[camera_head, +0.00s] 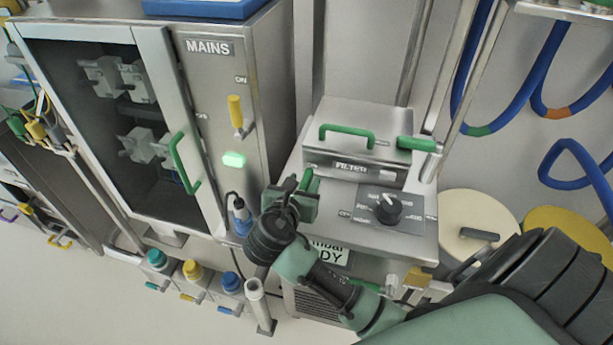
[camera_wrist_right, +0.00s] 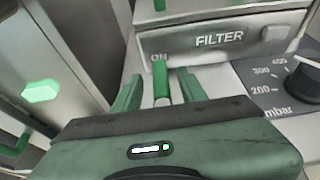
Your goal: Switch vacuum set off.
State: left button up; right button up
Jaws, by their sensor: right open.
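The vacuum set (camera_head: 410,231) is a metal box with a FILTER front, a black mbar knob (camera_head: 387,208) and a switch lever. The green switch lever (camera_wrist_right: 161,87) stands below the word ON in the right wrist view. My right gripper (camera_wrist_right: 160,92) is open, with one green finger on each side of the lever; whether either touches it cannot be told. In the head view my right gripper (camera_head: 303,184) is at the left of the set's front. A green display (camera_head: 330,254) is partly hidden by my arm; "mbar" and "DY" can be read. My left gripper is not in view.
The MAINS cabinet (camera_head: 208,47) stands at the left, with a yellow lever (camera_head: 236,112) at ON, a lit green lamp (camera_head: 234,159) and a green door handle (camera_head: 184,165). Several coloured valves stand below it. Blue hoses (camera_head: 480,70) hang at the right.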

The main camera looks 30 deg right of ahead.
aim_at(306, 180)
jog(key=shift+x, duration=1.55)
grip_shut()
